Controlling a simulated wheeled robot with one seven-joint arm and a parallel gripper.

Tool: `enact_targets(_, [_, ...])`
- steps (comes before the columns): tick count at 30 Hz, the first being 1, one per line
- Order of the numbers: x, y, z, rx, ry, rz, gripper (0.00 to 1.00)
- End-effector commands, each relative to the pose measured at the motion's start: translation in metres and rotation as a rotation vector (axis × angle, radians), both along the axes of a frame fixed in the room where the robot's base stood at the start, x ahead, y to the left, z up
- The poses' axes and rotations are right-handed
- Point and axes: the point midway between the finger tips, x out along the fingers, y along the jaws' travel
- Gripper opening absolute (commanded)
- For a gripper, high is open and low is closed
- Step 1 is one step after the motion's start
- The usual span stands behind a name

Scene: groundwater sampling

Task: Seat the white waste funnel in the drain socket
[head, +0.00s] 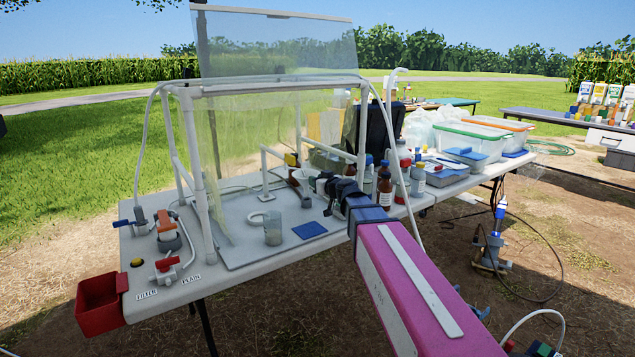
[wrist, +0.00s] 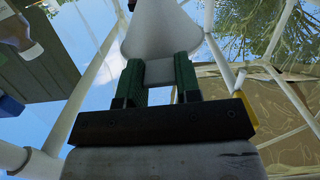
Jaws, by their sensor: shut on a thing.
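The white waste funnel (wrist: 160,32) is held between the two green fingers of my gripper (wrist: 159,72) in the wrist view. The fingers are shut on its narrow part, and the wide cone points away from my wrist. In the head view my gripper (head: 320,183) is over the back right of the grey work tray, inside the white pipe frame. The funnel is small and partly hidden there by my arm. I cannot clearly make out the drain socket in either view. A white ring (head: 257,218) lies on the tray, but I cannot tell what it is.
Brown bottles (head: 384,188) are close to the right of my gripper. A red bin (head: 100,297) hangs at the table's left corner.

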Motion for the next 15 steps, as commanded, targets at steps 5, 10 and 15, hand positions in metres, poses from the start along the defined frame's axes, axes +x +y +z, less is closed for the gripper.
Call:
enact_targets(5, [0.0, 0.0, 0.0, 0.0, 0.0, 0.0, 0.09])
enact_targets(10, [0.0001, 0.0001, -0.0021, 0.0, 0.0, 0.0, 0.09])
enact_targets(15, [0.0001, 0.0, -0.0056, 0.0, 0.0, 0.0, 0.09])
